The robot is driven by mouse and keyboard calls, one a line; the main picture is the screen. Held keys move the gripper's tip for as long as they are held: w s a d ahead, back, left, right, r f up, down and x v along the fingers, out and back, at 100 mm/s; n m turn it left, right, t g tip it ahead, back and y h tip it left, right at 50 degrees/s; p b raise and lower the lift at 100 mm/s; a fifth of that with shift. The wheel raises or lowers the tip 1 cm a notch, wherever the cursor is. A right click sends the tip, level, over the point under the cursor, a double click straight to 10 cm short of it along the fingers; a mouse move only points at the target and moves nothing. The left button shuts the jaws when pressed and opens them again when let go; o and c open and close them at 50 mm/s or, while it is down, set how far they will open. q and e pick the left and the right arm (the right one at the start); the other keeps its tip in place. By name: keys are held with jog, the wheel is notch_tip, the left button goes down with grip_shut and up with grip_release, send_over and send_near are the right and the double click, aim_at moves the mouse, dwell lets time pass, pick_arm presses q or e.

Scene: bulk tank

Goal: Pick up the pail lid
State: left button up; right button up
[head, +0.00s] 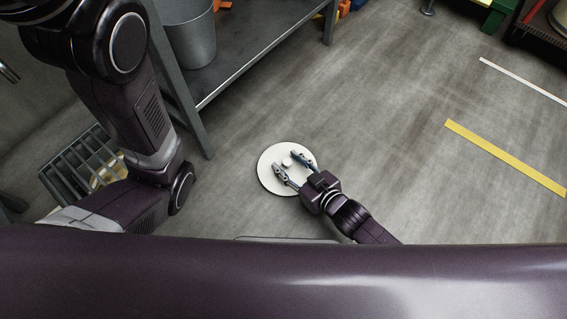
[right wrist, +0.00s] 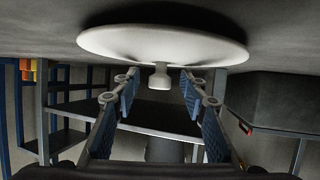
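The pail lid (head: 270,175) is a round white disc with a small knob in its middle, lying on the grey floor. In the right wrist view the lid (right wrist: 110,42) shows upside down at the top, with its knob (right wrist: 159,78) pointing down between my finger pads. My right gripper (head: 288,165) is open over the lid, one finger on each side of the knob. A gap shows between each finger and the knob. My left arm comes in from the left in the head view; its gripper is out of sight.
A metal shelf unit (head: 235,72) with a grey pail (head: 190,42) on its lower shelf stands at the upper left. A grey slatted crate (head: 68,170) is at the left. Open floor with a yellow stripe (head: 505,157) lies to the right.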

jog(key=shift+w+a+f, duration=0.15)
jog(key=shift+w+a, duration=0.1)
jog(key=shift+w, duration=0.15)
jog(key=shift+s, duration=0.1)
grip_shut()
